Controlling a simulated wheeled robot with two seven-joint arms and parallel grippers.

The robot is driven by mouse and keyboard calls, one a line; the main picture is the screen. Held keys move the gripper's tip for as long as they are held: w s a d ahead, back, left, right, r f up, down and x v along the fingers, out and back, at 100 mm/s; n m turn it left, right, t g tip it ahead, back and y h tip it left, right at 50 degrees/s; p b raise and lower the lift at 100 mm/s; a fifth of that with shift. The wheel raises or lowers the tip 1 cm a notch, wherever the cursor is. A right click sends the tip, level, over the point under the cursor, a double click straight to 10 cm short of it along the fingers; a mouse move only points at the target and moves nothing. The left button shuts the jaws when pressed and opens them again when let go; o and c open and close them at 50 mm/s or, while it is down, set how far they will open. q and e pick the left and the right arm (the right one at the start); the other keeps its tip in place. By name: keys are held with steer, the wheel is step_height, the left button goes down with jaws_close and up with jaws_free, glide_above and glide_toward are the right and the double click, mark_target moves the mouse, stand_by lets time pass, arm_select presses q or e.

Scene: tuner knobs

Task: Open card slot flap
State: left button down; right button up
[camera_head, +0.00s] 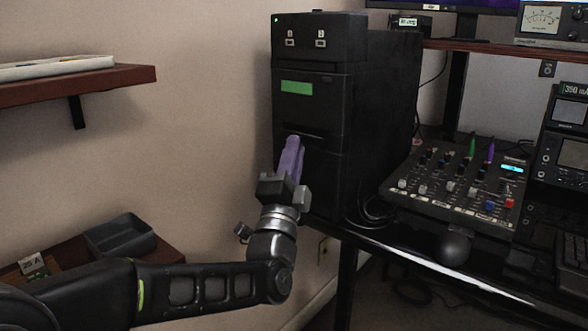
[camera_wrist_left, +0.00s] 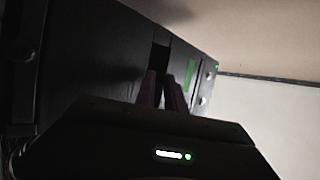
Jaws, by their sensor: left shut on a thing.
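A tall black cabinet unit (camera_head: 350,110) stands against the wall, with a green label on its front. The card slot flap (camera_head: 314,134) is a dark strip on the front, below the label. My left gripper (camera_head: 292,143) has purple-grey fingers and reaches up to the front at the flap. In the left wrist view the two fingertips (camera_wrist_left: 166,86) stand close together beside a dark recess (camera_wrist_left: 160,57), shut on the flap. The fingers and the gloom hide the exact grip and how far the flap is tilted. My right gripper is out of view.
A mixer panel (camera_head: 455,185) with coloured knobs sits to the right of the cabinet on the desk. A wooden shelf (camera_head: 130,74) and a dark tray (camera_head: 120,236) are on the left. Cables lie by the cabinet's base. The wall between is bare.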

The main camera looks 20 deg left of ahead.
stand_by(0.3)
arm_select(q)
steer(key=c, duration=1.4)
jaws_free()
steer(key=shift+c, duration=0.2)
